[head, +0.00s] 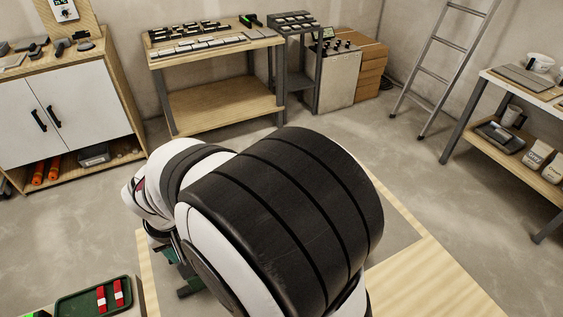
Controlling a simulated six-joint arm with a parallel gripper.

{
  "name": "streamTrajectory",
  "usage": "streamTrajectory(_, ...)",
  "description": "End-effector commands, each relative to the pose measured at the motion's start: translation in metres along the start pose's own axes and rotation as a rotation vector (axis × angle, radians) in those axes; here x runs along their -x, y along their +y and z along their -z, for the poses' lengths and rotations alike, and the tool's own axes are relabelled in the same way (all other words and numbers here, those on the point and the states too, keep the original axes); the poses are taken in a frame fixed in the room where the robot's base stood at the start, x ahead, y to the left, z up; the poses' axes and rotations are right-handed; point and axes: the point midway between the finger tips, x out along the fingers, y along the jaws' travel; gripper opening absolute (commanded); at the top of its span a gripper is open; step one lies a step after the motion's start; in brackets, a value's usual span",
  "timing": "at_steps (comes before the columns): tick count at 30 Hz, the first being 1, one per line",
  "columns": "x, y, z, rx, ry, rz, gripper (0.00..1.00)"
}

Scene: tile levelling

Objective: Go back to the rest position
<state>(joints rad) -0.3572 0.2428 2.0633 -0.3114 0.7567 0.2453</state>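My own arm, white with broad black bands, fills the middle of the head view and bends over a pale wooden surface (440,280) with a grey area (398,238) on it. My gripper (188,284) seems to be the dark, partly green shape below the arm's left end. The arm covers most of it, so its fingers and anything between them cannot be made out. A dark green tray (72,310) with two red-and-white pieces (110,295) lies at the lower left, apart from the arm.
A white-doored cabinet (60,118) stands at the left. A ladder (440,75) leans on the wall. A shelf table (490,118) stands right. Floor between is clear.

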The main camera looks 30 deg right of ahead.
Motion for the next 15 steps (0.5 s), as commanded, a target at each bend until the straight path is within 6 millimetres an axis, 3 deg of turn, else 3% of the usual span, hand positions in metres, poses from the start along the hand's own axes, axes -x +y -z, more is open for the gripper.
streamTrajectory(8, 0.001, 0.001, -0.001, -0.005, -0.001, 0.000, 0.55)
streamTrajectory(10, 0.014, 0.015, -0.011, -0.046, -0.015, -0.002, 0.55)
streamTrajectory(13, 0.054, 0.054, -0.060, -0.184, -0.076, 0.003, 0.55)
streamTrajectory(15, 0.077, 0.073, -0.107, -0.293, -0.135, 0.021, 0.55)
